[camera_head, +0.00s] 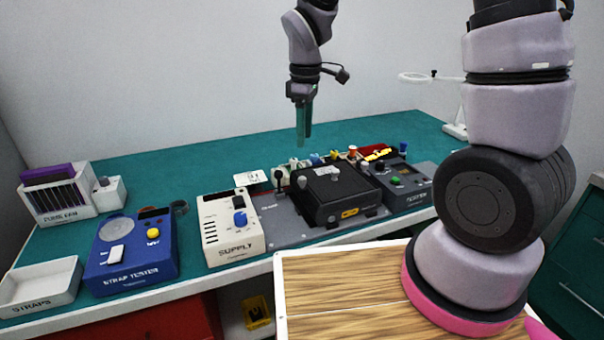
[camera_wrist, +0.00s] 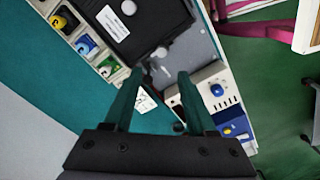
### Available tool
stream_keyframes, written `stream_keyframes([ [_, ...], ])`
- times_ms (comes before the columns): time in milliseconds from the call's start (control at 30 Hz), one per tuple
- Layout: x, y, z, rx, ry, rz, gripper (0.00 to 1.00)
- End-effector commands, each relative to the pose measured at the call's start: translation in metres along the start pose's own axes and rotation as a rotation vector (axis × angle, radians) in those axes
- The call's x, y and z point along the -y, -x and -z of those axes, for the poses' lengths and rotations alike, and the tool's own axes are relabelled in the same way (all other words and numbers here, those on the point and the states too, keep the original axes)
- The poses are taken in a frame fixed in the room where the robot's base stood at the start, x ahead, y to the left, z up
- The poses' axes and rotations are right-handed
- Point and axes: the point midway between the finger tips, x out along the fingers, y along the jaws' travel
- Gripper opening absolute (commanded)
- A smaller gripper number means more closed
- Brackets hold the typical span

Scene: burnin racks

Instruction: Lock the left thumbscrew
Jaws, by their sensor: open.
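A black box-shaped unit (camera_head: 325,202) lies on a grey plate (camera_head: 287,228) on the bench; it also shows in the wrist view (camera_wrist: 150,25). A grey round knob (camera_wrist: 160,53), which looks like the left thumbscrew, stands at the unit's end facing my gripper. Whether it is locked I cannot tell. Another pale knob (camera_wrist: 128,8) shows on the unit's top. My gripper (camera_head: 302,142) is open and empty, pointing down above the back of the bench. In the wrist view its fingertips (camera_wrist: 158,76) appear below the grey knob, apart from it.
The white SUPPLY box (camera_head: 232,232) stands left of the plate, the blue strap tester (camera_head: 130,262) farther left. A row of coloured connectors (camera_wrist: 87,46) runs along the unit's back side. A grey tester (camera_head: 407,185) stands to the right. Green bench is clear at the back left.

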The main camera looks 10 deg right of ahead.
Motion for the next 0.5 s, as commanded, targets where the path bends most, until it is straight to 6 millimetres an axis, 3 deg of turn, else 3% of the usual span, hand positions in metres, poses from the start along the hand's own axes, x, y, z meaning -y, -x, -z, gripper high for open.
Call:
stream_keyframes([
  [267,0.003,-0.029,0.005,0.02,0.054,0.01,0.57],
  [500,0.004,-0.074,0.003,0.022,0.051,0.012,0.57],
])
